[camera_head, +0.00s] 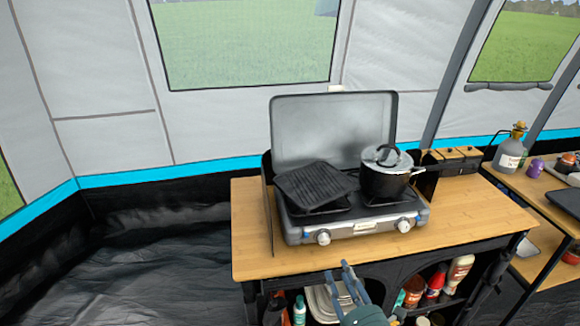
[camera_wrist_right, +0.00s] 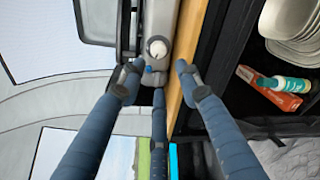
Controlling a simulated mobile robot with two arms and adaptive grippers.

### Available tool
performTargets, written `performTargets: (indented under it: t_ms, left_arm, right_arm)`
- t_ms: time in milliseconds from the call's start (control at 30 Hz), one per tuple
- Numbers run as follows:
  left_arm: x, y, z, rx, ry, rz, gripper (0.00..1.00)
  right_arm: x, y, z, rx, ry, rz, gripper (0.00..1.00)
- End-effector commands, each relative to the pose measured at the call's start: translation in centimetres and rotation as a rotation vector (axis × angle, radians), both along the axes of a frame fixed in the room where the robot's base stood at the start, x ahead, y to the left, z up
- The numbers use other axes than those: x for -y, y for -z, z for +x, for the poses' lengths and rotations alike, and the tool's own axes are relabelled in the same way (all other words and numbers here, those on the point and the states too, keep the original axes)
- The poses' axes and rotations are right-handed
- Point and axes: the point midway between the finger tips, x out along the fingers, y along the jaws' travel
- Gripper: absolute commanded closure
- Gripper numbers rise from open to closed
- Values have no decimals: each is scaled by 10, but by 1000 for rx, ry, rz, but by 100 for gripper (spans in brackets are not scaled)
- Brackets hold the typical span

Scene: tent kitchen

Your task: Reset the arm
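My right gripper (camera_head: 345,272) comes up from the bottom edge of the head view, in front of the camp kitchen table's front edge. In the right wrist view the blue-grey fingers (camera_wrist_right: 159,68) are spread apart, with nothing between them. A grey stove knob (camera_wrist_right: 157,47) and the wooden table edge (camera_wrist_right: 187,55) show beyond the fingertips. I cannot tell whether any finger touches the table or stove. My left gripper is in neither view.
The wooden table (camera_head: 465,215) carries a two-burner stove (camera_head: 365,225) with a raised lid, a black griddle (camera_head: 315,184) and a lidded pot (camera_head: 386,180). Shelves below hold bottles, including a red one (camera_head: 435,282), and stacked bowls (camera_wrist_right: 293,22). Dark floor (camera_head: 150,270) at left is clear.

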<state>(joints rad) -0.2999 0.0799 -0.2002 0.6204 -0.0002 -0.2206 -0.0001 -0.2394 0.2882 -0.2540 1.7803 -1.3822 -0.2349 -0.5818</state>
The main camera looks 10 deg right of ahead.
Motion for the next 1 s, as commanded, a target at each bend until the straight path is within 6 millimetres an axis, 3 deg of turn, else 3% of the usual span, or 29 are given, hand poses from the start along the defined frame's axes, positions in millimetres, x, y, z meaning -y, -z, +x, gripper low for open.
performTargets:
  t_ms: [67,167,267,400,467,567,700,833,1000]
  left_arm:
    - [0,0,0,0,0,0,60]
    - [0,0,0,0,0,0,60]
    - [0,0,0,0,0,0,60]
    - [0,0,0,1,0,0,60]
    - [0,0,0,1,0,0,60]
    - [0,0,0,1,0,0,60]
    - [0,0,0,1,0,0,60]
    - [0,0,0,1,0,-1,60]
    - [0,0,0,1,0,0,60]
  right_arm:
    - [2,14,-2,-29,10,27,66]
    - [10,55,-9,-114,42,118,66]
    - [20,119,-27,-246,110,267,66]
    - [34,218,-72,-446,255,510,66]
    - [38,257,-97,-524,330,611,66]
    - [43,317,-146,-643,473,778,66]
    - [45,389,-225,-784,707,997,66]
    - [42,441,-310,-880,962,1183,66]
    - [33,482,-411,-938,1285,1363,66]
